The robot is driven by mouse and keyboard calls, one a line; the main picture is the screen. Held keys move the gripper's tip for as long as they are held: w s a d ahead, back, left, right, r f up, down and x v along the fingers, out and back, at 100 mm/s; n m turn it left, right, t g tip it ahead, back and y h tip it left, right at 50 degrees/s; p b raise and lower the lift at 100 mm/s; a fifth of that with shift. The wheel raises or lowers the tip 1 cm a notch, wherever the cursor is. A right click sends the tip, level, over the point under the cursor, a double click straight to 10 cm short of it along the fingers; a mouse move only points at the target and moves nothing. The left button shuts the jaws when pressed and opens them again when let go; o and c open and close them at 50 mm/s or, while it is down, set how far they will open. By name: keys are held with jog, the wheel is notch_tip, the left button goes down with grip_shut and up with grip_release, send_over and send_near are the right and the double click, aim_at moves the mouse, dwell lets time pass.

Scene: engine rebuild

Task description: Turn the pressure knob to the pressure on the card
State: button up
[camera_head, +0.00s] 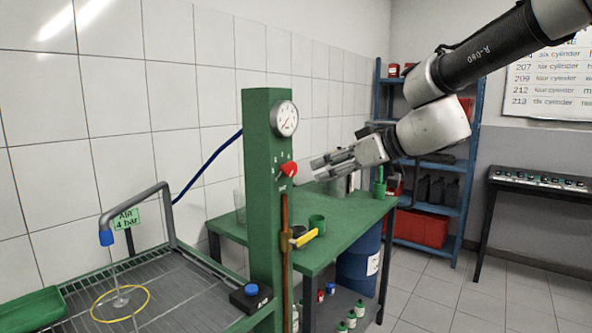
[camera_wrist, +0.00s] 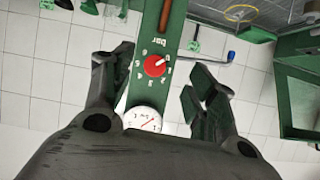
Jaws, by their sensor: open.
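The red pressure knob (camera_head: 288,169) sits on the front of a green column (camera_head: 262,215), below a round white gauge (camera_head: 284,118). The card (camera_head: 126,219) reads "AIR 4 bar" and stands at the left by the grey pipe. My gripper (camera_head: 319,169) is open and empty, just right of the knob and apart from it. In the wrist view the knob (camera_wrist: 154,66) lies between the spread fingers, ringed by white numerals and the word "bar". A pale mark shows on it; its exact setting is too small to read. The gauge (camera_wrist: 142,118) shows a red needle.
A yellow-handled valve (camera_head: 305,238) sticks out from the column below the knob. A green bench (camera_head: 345,222) with cups stands behind it. A wash tray (camera_head: 180,295) with a yellow ring lies at the left. Blue shelves (camera_head: 440,166) stand at the back.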

aim_at(293, 169)
jog(key=shift+n+t+y, duration=0.3)
jog(key=shift+t+y, duration=0.1)
jog(key=x, duration=0.3)
jog(key=r+x, duration=0.1)
jog(key=x, duration=0.3)
jog(key=r+x, duration=0.1)
jog(key=x, duration=0.2)
jog(key=shift+w+a+f, duration=0.1)
jog(key=shift+w+a, duration=0.4)
jog(key=shift+a, duration=0.05)
jog(key=c, duration=1)
